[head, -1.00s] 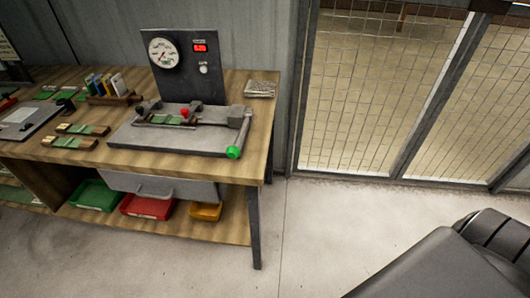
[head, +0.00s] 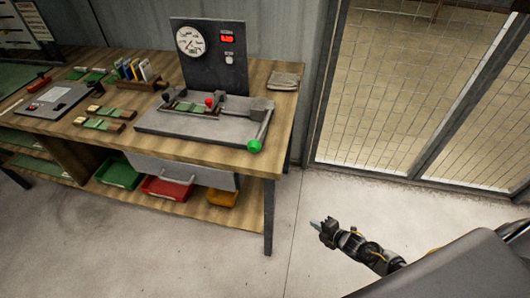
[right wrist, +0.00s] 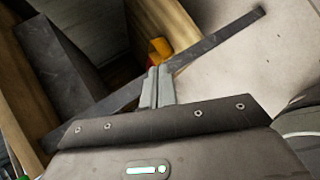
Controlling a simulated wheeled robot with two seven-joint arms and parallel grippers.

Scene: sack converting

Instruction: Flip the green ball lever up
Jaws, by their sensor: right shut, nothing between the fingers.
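The green ball (head: 254,146) sits at the near end of a grey metal lever (head: 264,125). The lever slants down toward the front from a grey fixture plate (head: 160,123) on the workbench, and the ball is at the bench's front right edge. My right gripper (head: 316,224) is to the right of the bench's front leg, out over the floor, below and apart from the ball. In the right wrist view its fingers (right wrist: 158,76) are together with nothing between them. My left gripper is in neither view.
The wooden workbench (head: 285,112) carries a gauge panel (head: 215,75), a folded cloth (head: 284,80) and green boards. A dark bench leg (head: 268,215) stands near my gripper. A mesh fence (head: 400,80) is behind; floor is clear.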

